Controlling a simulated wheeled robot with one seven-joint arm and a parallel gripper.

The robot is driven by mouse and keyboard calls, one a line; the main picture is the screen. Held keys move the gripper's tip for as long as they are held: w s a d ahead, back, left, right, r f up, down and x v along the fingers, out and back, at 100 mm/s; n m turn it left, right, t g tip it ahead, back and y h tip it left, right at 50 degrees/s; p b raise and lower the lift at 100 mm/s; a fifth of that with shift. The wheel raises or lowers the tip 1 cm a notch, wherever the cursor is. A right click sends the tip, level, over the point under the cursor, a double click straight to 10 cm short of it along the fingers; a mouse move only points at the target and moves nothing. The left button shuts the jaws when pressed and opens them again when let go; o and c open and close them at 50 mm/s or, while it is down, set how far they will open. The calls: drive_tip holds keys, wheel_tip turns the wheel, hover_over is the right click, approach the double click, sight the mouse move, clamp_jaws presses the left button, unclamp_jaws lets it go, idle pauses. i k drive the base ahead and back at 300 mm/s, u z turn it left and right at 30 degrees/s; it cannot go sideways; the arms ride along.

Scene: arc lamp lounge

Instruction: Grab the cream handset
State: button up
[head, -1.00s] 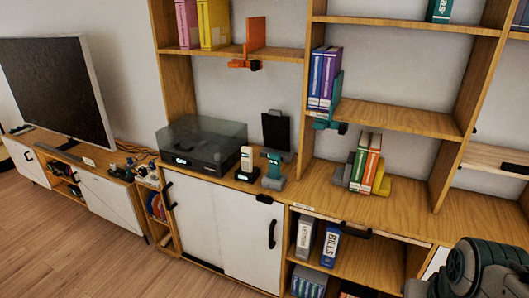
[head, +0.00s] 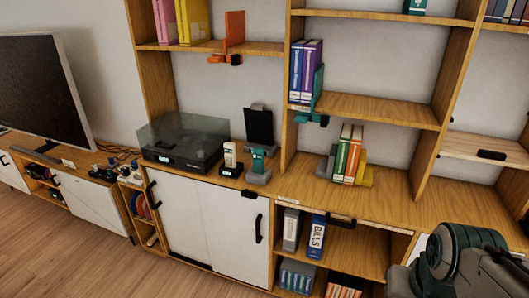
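The cream handset (head: 230,155) stands upright in a small dark base on the wooden cabinet top, right of the turntable. A teal and grey device (head: 258,165) stands just to its right. My arm (head: 462,262) shows at the lower right, well to the right of the handset and apart from it. My gripper's fingers are not in the picture.
A turntable with a clear cover (head: 182,141) sits left of the handset. A black tablet-like panel (head: 259,126) stands behind. Books with a grey and yellow bookend (head: 365,176) stand to the right. The cabinet top (head: 310,187) has bare wood between.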

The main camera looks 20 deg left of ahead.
sight(230, 148)
drive_tip(key=k, duration=0.65)
drive_tip(key=u, duration=0.65)
drive_tip(key=i, duration=0.75)
drive_tip(key=u, duration=0.85)
drive_tip(key=i, duration=1.8)
drive_tip(key=z, duration=0.5)
